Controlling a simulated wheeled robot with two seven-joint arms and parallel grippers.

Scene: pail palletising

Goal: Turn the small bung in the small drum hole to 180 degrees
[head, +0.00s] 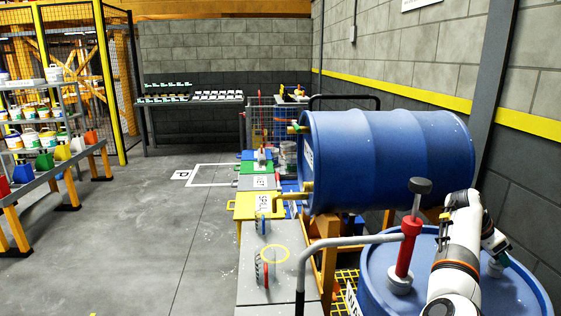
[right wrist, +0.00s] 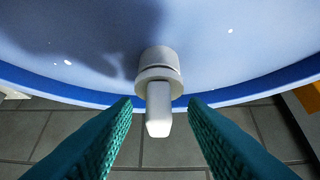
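The small bung (right wrist: 160,75) is a pale grey-white plug with a flat handle, seated in the top of a blue upright drum (right wrist: 230,60). In the right wrist view its handle points straight down the picture, towards the drum's rim. In the head view the bung (head: 496,267) shows at the right of the drum top (head: 455,285), partly below my right gripper (head: 497,250). My right gripper's two teal ribbed fingers (right wrist: 160,125) are open, one on each side of the handle, with a gap on both sides. The hole is hidden under the bung. My left gripper is not in view.
A red pump with a grey knob (head: 408,245) stands on the same drum, left of my right arm. A grey bent pipe (head: 345,242) runs beside it. A second blue drum (head: 390,155) lies on its side behind. A wall (head: 530,165) closes the right side.

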